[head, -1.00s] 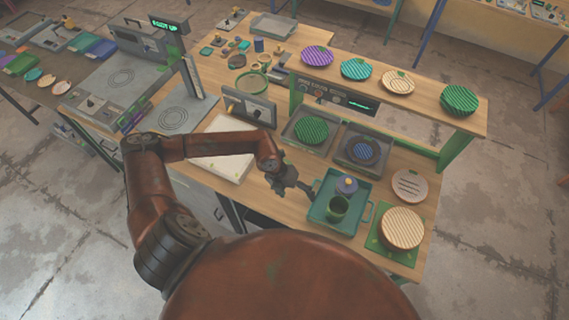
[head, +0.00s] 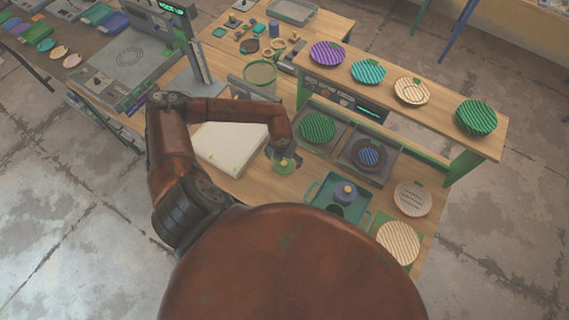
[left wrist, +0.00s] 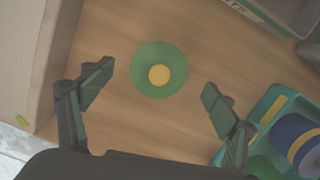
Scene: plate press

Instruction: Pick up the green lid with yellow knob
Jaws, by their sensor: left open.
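The green lid with yellow knob (head: 284,166) lies on the wooden table, between the white board and the teal tray. In the left wrist view the lid (left wrist: 149,84) shows whole, flat and knob up, ahead of and between my fingertips. My left gripper (head: 281,158) is above the lid in the head view, partly hidden by its own arm. Its two fingers stand wide apart with nothing between them in the left wrist view (left wrist: 157,85). My right gripper is in neither view.
A raised shelf (head: 440,113) bears several plates.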

